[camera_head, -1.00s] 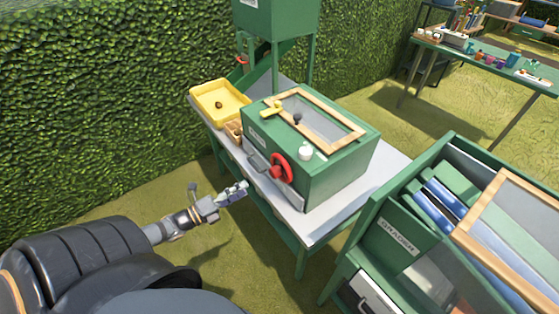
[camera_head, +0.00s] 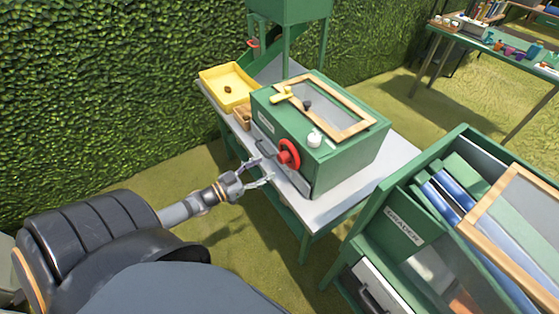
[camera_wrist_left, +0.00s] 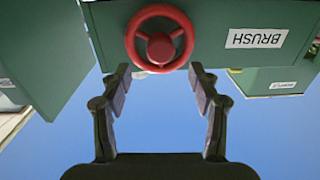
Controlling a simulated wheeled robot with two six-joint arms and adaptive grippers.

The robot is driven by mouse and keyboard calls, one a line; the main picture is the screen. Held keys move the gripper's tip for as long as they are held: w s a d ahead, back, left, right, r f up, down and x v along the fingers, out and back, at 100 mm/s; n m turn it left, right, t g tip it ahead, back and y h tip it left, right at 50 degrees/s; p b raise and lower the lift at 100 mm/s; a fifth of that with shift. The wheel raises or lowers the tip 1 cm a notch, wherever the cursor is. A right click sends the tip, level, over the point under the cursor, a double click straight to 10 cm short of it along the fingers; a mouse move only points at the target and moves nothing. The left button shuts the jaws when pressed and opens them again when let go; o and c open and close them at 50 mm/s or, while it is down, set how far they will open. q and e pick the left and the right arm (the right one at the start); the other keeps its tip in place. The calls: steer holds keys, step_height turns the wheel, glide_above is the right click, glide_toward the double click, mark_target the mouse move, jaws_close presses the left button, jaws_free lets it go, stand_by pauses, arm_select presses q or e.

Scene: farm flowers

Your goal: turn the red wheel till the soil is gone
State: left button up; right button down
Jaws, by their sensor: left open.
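The red wheel (camera_head: 289,154) is on the front of a green box (camera_head: 345,153) with a wood-framed clear lid (camera_head: 325,110). In the left wrist view the red wheel (camera_wrist_left: 160,38) shows face-on with a hub and spokes, beside a BRUSH label (camera_wrist_left: 256,38). My left gripper (camera_head: 262,170) is open and empty, just in front of and left of the wheel. In the left wrist view its fingers (camera_wrist_left: 160,85) are spread below the wheel, apart from it. A small dark lump (camera_head: 308,104) shows at the lid. I cannot make out soil on it clearly. My right gripper is not in view.
The box stands on a pale-topped green table (camera_head: 330,212). A yellow tray (camera_head: 229,86) with a small brown item stands at its far left. A green GRADER cabinet (camera_head: 400,222) stands close on the right. A hedge (camera_head: 100,90) runs behind.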

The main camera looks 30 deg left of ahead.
mark_target(280, 160)
arm_select(q)
steer(key=x, duration=0.7)
steer(key=shift+w+b, duration=0.25)
steer(key=shift+b, duration=0.15)
steer(key=c, duration=1.2)
